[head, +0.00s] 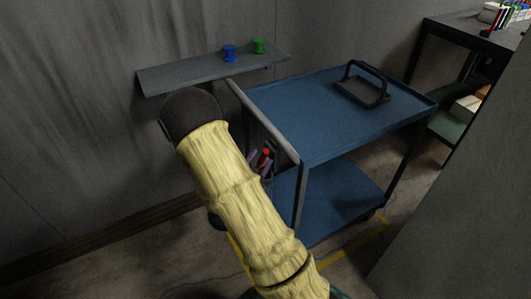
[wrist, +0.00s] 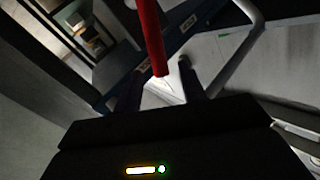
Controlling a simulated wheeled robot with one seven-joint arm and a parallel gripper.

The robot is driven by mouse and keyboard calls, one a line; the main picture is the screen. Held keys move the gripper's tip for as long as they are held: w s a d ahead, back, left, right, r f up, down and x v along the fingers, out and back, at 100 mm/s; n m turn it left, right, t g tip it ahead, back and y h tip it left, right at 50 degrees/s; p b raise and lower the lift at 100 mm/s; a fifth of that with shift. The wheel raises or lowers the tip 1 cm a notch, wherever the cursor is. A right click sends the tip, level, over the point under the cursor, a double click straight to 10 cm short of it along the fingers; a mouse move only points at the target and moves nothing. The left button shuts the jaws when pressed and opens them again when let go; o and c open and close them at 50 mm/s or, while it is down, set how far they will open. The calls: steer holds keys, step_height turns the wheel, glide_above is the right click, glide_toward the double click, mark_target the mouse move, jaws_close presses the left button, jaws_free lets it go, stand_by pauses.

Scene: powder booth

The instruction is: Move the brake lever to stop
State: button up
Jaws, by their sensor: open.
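The brake lever is a red bar (wrist: 152,38) that comes down from the top of the wrist view, ending just above the gap between my fingers. In the head view a small red part (head: 265,157) shows at the near end of the blue cart (head: 331,143), beside my arm. My gripper (wrist: 159,82) is open, one dark finger on each side below the lever's end. I see nothing held between the fingers. Whether a finger touches the lever I cannot tell. In the head view my arm hides most of the gripper.
A pale handle bar (wrist: 239,55) curves close on the right in the wrist view. A black-handled tray (head: 362,92) sits on the cart's top. A wall shelf (head: 190,74) holds a blue spool (head: 229,53) and a green spool (head: 259,45). A grey panel stands at right.

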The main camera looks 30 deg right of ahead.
mark_target(264, 155)
steer(key=x, duration=0.4)
steer(key=shift+w+d, duration=0.15)
jaws_close()
